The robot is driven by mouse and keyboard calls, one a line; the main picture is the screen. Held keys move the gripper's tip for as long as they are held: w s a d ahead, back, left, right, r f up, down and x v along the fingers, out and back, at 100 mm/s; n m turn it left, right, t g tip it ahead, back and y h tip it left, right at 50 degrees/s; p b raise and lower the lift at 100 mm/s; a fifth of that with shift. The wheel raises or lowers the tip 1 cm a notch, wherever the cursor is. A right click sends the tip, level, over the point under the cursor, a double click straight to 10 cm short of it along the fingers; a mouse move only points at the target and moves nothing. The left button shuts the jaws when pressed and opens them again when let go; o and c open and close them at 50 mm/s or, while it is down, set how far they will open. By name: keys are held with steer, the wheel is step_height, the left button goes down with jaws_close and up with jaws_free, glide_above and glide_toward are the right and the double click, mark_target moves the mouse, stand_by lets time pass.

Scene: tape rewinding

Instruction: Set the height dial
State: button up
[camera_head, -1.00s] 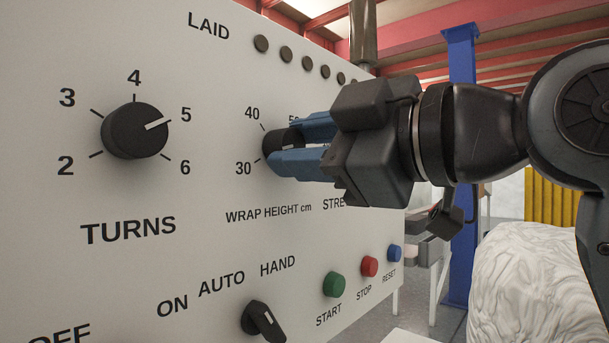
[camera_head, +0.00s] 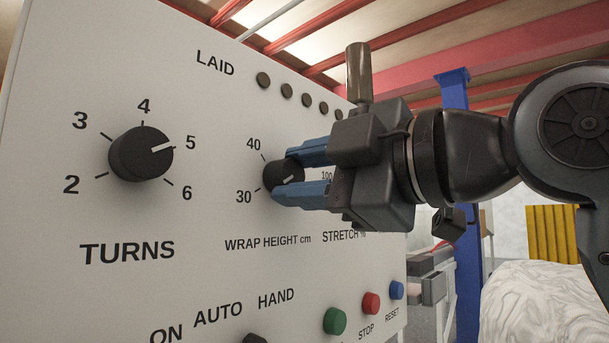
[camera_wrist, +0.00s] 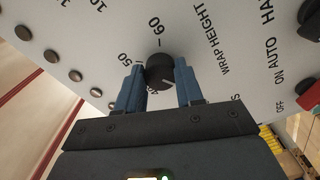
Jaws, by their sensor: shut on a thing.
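The wrap height dial (camera_head: 276,172) is a round black knob with a white mark, above the label WRAP HEIGHT cm on the pale panel. In the head view, 30 and 40 show to its left; its higher numbers are hidden behind my gripper. My gripper (camera_head: 283,176) is shut on this dial, one blue finger above and one below. The mark shows between the fingers, slanting up to the right. In the wrist view, the dial (camera_wrist: 158,67) sits between both fingertips, with 50 and 60 readable beside it and 40 partly covered.
The turns dial (camera_head: 140,154) is to the left, its mark near 5. Several dark LAID lamps (camera_head: 287,91) run above. Green (camera_head: 335,321), red (camera_head: 370,303) and blue (camera_head: 397,290) buttons sit below. A blue post (camera_head: 463,190) and a white wrapped bulk (camera_head: 540,305) stand beyond the panel.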

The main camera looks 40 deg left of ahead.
steer(key=o, duration=1)
steer(key=shift+o, duration=0.2)
steer(key=shift+d, duration=0.1)
steer(key=d, duration=0.7)
steer(key=shift+s+d, duration=0.3)
steer(key=shift+s, duration=0.05)
